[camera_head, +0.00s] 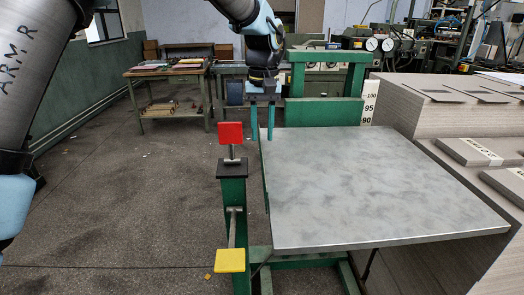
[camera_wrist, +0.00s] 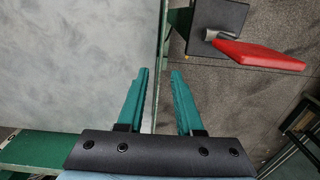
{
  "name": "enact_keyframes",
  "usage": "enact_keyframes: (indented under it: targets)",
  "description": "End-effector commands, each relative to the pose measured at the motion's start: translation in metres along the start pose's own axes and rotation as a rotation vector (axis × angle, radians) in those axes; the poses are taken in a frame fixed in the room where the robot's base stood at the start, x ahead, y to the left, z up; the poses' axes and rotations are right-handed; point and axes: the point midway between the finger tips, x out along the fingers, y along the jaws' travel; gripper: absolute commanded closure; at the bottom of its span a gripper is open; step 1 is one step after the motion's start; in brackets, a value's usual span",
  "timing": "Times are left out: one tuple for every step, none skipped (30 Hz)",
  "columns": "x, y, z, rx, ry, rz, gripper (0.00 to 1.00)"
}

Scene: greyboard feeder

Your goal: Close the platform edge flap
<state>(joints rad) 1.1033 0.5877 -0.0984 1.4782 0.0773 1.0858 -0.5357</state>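The platform (camera_head: 375,190) is a grey metal plate, level, on a green frame. A narrow green strip runs along its left edge; it shows in the wrist view (camera_wrist: 163,40) beside the plate (camera_wrist: 70,60). It looks like the edge flap, but its angle is hard to tell. My gripper (camera_head: 262,138) points down at the far left corner of the platform. In the wrist view my gripper (camera_wrist: 159,71) is open, its two teal fingers apart on either side of the strip's line. Nothing is visibly held. Contact with the edge cannot be told.
A red paddle (camera_head: 230,133) stands on a green post (camera_head: 234,195) just left of the platform; it is close by in the wrist view (camera_wrist: 258,54). A yellow paddle (camera_head: 230,260) sits lower. Greyboard stacks (camera_head: 400,105) stand at right.

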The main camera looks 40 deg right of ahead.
Motion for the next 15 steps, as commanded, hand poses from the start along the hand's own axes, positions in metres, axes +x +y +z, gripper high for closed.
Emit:
enact_keyframes:
  targets:
    - [-0.008,0.001,-0.001,0.0,0.004,0.003,0.65]
    - [-0.013,0.001,0.0,0.0,0.004,0.002,0.65]
    - [-0.019,0.001,0.0,0.0,0.003,0.002,0.65]
    - [-0.023,0.001,0.0,0.0,0.002,0.002,0.65]
    - [-0.027,0.001,0.0,0.0,0.002,0.002,0.65]
    - [-0.032,0.001,0.0,0.0,0.002,0.002,0.65]
    - [-0.035,0.001,0.0,0.0,0.002,0.002,0.65]
    - [-0.037,0.001,0.0,0.0,0.002,0.002,0.65]
    - [-0.039,0.001,0.0,0.0,0.001,0.001,0.65]
    - [-0.04,0.0,0.0,0.0,0.0,0.001,0.65]
    - [-0.041,0.0,0.001,0.0,-0.001,0.001,0.65]
    - [-0.042,0.0,0.001,0.0,-0.001,0.001,0.65]
    - [-0.042,0.0,0.001,0.0,-0.001,0.001,0.65]
    - [-0.042,0.0,0.001,0.0,-0.001,0.001,0.65]
    - [-0.042,0.0,0.001,0.0,-0.001,0.0,0.65]
